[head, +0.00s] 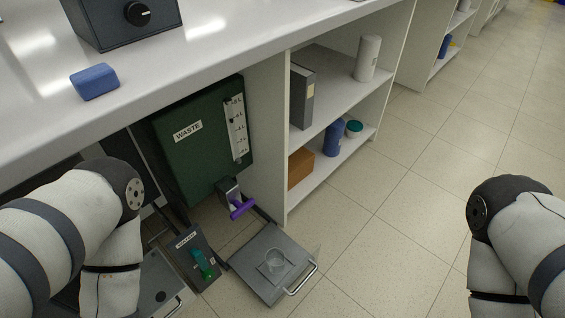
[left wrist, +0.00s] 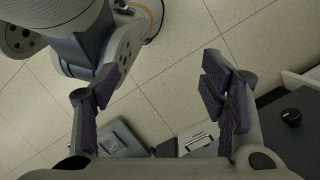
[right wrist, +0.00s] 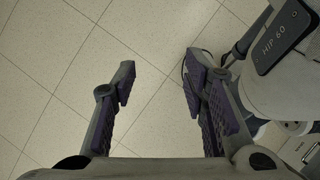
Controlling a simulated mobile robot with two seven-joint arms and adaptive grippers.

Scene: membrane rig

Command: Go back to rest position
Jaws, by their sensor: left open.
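My left gripper shows in the left wrist view (left wrist: 160,95), its purple-padded fingers wide apart with nothing between the tips. Below it are floor tiles and grey equipment. My right gripper shows in the right wrist view (right wrist: 158,85), also with fingers apart and empty above the tiled floor. In the head view both arms come in from the sides, bent, and neither gripper is visible there. The left arm covers part of the space under the bench. The right arm is over open floor.
A white bench (head: 220,60) carries a blue block (head: 95,82) and a dark box with a knob (head: 120,22). Floor is free at right.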

